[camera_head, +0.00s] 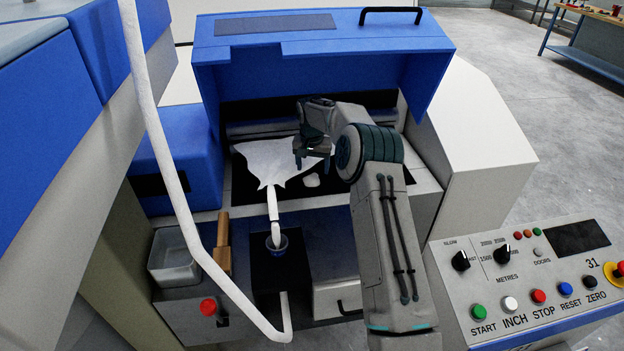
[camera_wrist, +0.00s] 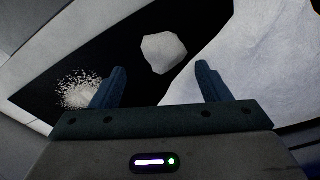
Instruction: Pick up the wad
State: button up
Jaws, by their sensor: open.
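The wad is a small white lump (camera_wrist: 164,53) on a black surface. In the wrist view it lies just beyond my gripper's fingertips, between their lines. In the head view the wad (camera_head: 312,180) shows as a small pale lump just below my gripper (camera_head: 312,163), on the dark bed of the machine. My gripper (camera_wrist: 160,82) is open, its two dark fingers apart with nothing between them. I cannot tell the exact height of the fingers above the wad.
A white fibre web (camera_head: 275,162) lies left of the wad and narrows into a strand entering a small blue-rimmed cup (camera_head: 277,244). White crumbs (camera_wrist: 80,92) lie by the left finger. The raised blue cover (camera_head: 320,45) hangs above my arm. A control panel (camera_head: 530,275) stands at right.

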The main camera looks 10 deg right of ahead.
aim_at(312, 177)
jog(key=shift+w+f+p, duration=0.2)
jog(key=shift+f+p, duration=0.2)
jog(key=shift+f, duration=0.55)
jog(key=shift+w+f+p, duration=0.15)
jog(key=shift+f+p, duration=0.2)
jog(key=shift+f, duration=0.55)
jog(key=shift+w+f+p, duration=0.2)
jog(key=shift+f+p, duration=0.2)
jog(key=shift+f, duration=0.55)
jog(key=c, duration=1.1)
